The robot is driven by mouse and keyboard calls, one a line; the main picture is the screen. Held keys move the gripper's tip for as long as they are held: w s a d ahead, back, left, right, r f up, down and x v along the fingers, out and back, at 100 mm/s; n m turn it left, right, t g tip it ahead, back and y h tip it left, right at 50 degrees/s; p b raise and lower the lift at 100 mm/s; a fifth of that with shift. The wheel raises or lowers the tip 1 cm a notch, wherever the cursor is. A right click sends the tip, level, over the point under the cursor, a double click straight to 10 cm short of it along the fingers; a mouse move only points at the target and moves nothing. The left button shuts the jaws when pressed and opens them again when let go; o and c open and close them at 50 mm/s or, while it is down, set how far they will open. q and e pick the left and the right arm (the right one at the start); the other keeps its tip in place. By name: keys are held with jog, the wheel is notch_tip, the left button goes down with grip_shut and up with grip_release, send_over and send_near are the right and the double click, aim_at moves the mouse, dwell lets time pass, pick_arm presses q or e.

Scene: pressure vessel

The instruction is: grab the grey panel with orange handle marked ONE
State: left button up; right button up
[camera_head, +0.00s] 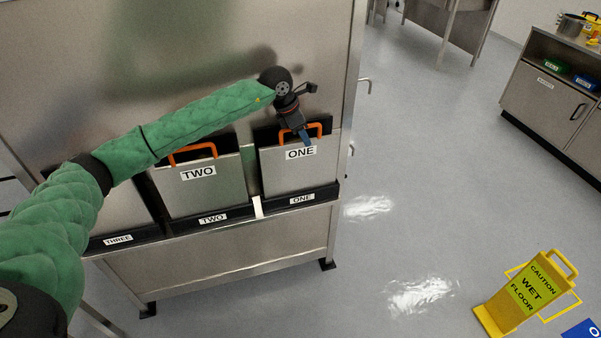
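The grey panel marked ONE (290,173) stands upright in the rightmost slot of the rack, with an orange handle (315,130) on its top edge. My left gripper (304,138) is at this handle, its fingers pointing down over the handle's middle. The fingertips overlap the handle in the picture. I cannot tell whether they are closed on it. My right gripper does not show.
Panel TWO (203,190) with its orange handle stands left of panel ONE. Panel THREE's slot (118,240) is further left, partly behind my arm. A yellow wet-floor sign (528,290) stands at lower right. A cabinet (545,95) stands at right. The floor between is clear.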

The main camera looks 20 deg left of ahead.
pick_arm(q)
grip_shut()
jog(key=shift+r, duration=0.1)
dwell(1.3)
